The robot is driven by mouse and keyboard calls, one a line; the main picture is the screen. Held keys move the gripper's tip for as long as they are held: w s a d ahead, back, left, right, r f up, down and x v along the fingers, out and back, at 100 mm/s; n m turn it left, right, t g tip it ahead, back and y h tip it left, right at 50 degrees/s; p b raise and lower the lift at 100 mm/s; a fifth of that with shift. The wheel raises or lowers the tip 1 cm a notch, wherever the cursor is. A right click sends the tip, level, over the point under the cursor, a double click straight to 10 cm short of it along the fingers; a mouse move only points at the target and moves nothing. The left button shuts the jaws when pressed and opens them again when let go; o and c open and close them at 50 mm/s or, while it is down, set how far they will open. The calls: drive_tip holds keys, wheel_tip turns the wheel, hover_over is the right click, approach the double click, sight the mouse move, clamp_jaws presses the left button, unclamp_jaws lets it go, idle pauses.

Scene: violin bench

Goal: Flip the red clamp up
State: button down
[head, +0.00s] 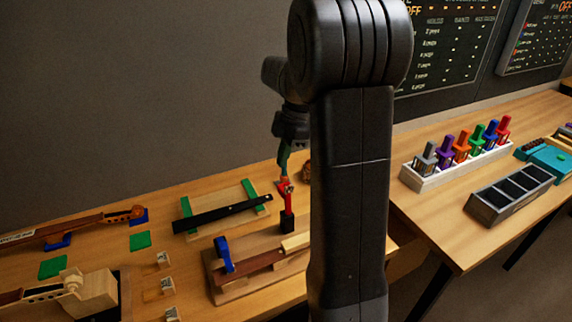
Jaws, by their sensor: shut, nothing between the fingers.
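The red clamp (289,203) stands on the bench just left of my arm, above a dark block. Its red upper part shows just below my gripper's tip. My gripper (284,172) points down from above, shut and empty, very close to the clamp. I cannot tell whether it touches the clamp. The clamp is small here, so its lever angle is hard to read. My arm hides the bench to the right of it.
A blue clamp (222,255) stands on a wooden fixture holding a brown neck piece. A black fingerboard (222,213) lies on a green-ended board behind. Violin parts (75,228) lie at left. A rack of coloured tools (460,160) and a dark tray (510,193) sit on the right bench.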

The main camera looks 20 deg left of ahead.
drive_tip(key=a+v, duration=0.1)
drive_tip(key=v, duration=0.7)
drive_tip(key=shift+w+r, duration=0.25)
drive_tip(key=shift+w, duration=0.05)
drive_tip(key=shift+d, duration=0.1)
